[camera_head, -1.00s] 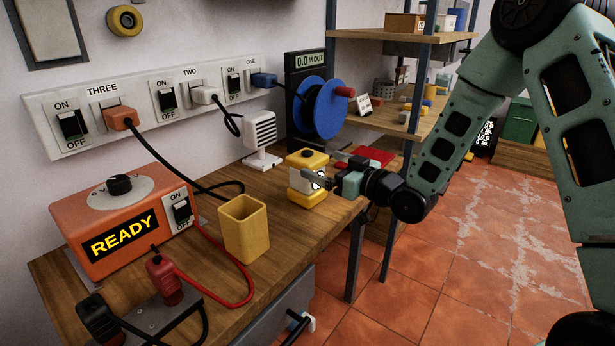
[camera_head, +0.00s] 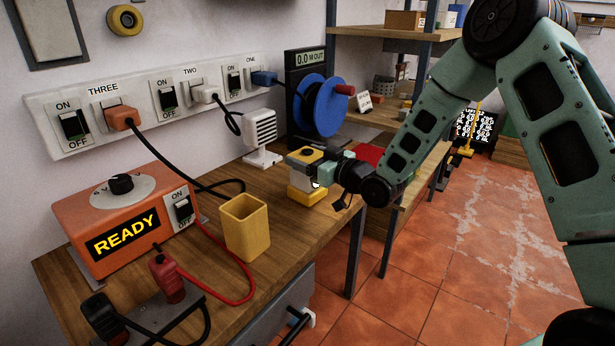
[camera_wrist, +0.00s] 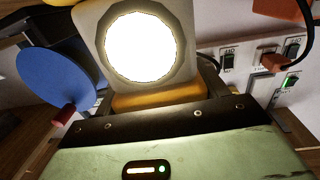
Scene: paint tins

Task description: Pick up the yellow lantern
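The yellow lantern (camera_head: 304,191) stands upright near the right end of the wooden bench (camera_head: 225,275). It has a yellow top and base with a pale middle. My gripper (camera_head: 318,168) is at the lantern's right side at mid height, and its fingers partly hide the lantern. In the wrist view the lantern's round lit face (camera_wrist: 140,48) fills the top middle, with its yellow base below. Dark finger parts show close on both sides of it. I cannot tell whether they touch it or leave a gap.
A blue reel (camera_head: 320,105) and a white vented device (camera_head: 262,138) stand behind the lantern. A yellow cup (camera_head: 246,228) is left of it, and an orange READY box (camera_head: 130,218) farther left. Cables cross the bench. Shelves (camera_head: 385,120) are at the back right.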

